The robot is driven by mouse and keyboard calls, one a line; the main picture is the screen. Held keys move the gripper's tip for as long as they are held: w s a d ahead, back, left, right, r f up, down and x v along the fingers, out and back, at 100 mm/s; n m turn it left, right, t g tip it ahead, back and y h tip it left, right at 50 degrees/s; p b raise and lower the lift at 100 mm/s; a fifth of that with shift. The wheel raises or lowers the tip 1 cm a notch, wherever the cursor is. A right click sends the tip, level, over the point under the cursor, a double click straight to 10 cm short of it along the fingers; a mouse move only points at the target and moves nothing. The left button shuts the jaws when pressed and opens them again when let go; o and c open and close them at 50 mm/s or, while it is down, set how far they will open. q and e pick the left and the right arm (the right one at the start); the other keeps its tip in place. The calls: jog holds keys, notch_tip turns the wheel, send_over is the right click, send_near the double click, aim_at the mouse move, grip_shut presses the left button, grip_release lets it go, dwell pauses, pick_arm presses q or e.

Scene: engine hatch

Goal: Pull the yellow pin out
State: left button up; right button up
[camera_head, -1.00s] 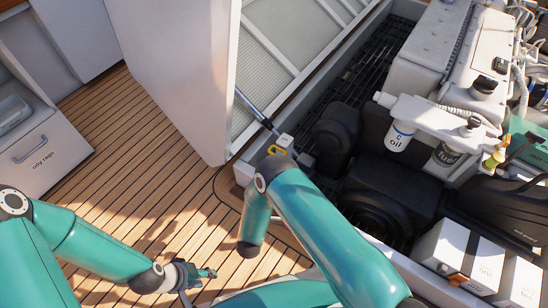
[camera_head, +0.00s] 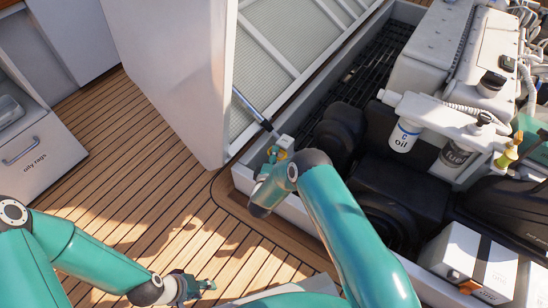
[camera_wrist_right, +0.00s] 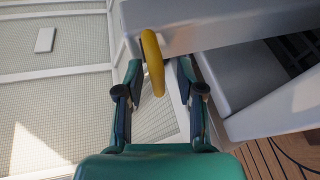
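The yellow pin (camera_head: 281,154) sits at the white bracket by the lower end of the hatch strut (camera_head: 256,112). Those fingers are apart, one on each side of the ring, and I see no clear contact. In the head view my right gripper (camera_head: 270,165) is close to the pin and partly hidden by its arm. My left gripper (camera_head: 208,286) is low over the deck, away from the pin; its opening is unclear.
The raised white hatch panel (camera_head: 185,70) stands left of the engine bay. The bay's white rim (camera_head: 246,178) runs beside my right gripper. Oil and fuel filters (camera_head: 405,135) and white boxes (camera_head: 480,262) are to the right. Open wooden deck (camera_head: 130,180) lies left.

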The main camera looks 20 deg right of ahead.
grip_shut()
jog(key=shift+s, duration=0.1)
jog(key=shift+f, duration=0.1)
